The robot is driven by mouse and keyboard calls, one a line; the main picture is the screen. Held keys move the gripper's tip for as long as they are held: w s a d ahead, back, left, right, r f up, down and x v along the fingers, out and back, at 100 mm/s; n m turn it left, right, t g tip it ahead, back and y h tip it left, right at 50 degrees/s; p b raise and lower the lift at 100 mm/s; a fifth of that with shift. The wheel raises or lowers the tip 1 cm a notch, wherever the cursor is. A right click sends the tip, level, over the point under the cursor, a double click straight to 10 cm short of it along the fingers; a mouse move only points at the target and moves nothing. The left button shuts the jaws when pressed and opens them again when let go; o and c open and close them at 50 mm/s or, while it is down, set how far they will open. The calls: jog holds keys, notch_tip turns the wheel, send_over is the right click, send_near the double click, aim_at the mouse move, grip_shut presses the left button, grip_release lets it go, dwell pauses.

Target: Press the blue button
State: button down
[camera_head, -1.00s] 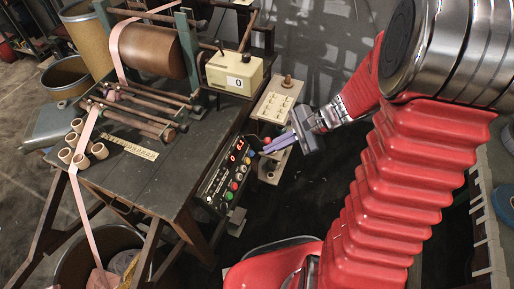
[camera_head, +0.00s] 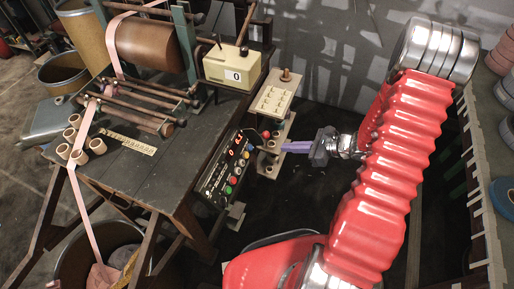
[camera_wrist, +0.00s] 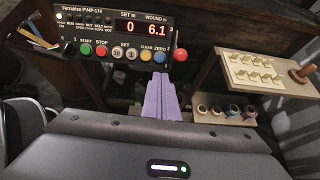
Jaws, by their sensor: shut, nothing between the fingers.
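The blue button (camera_wrist: 161,56) is at the right end of the button row on the control panel (camera_wrist: 120,35), under the label ZERO, next to the yellow button (camera_wrist: 146,56). In the head view, the panel (camera_head: 217,181) is fixed along the side of the dark workbench. My gripper (camera_wrist: 160,78), with purple fingers, is shut and empty. In the wrist view, its fingertips show just below the blue button, with the button in sight. In the head view, my gripper (camera_head: 284,147) is to the right of the panel, with a gap between them.
A red ball knob (camera_wrist: 180,55) is right of the blue button. A stepped wooden stand (camera_head: 277,100) with a pegged top and a lower shelf of small rings is beside the panel. The winding machine (camera_head: 155,45) stands on the bench (camera_head: 145,175). Dark floor lies in front.

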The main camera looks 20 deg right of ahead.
aim_at(251, 148)
jog(key=shift+a, duration=0.1)
jog(key=x, duration=1.4)
jog(key=shift+x, duration=0.85)
jog(key=shift+s+d+r, duration=0.25)
jog(key=shift+d, duration=0.1)
jog(key=v, duration=1.3)
jog(key=shift+d, duration=0.3)
jog(key=shift+s, duration=0.1)
